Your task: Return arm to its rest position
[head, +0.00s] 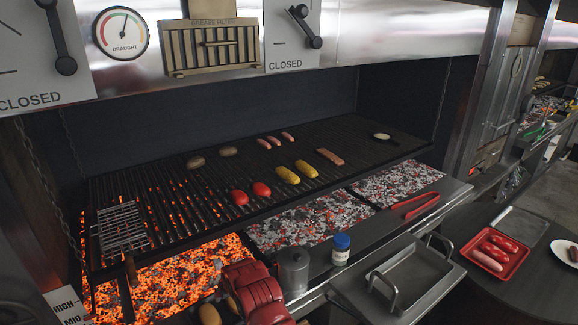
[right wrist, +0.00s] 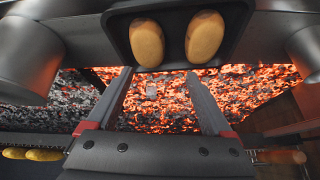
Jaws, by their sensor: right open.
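My right gripper (right wrist: 160,75) shows in the right wrist view, its two dark fingers spread apart with nothing between them. Glowing coals (right wrist: 155,108) lie behind the fingers. A dark tray (right wrist: 125,45) with two potatoes (right wrist: 147,42) is beyond the fingertips at the top of that view.
The grill grate (head: 335,140) carries corn (head: 287,175), tomatoes (head: 240,197) and sausages. A steel tray (head: 400,282) and red tongs (head: 416,206) lie right.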

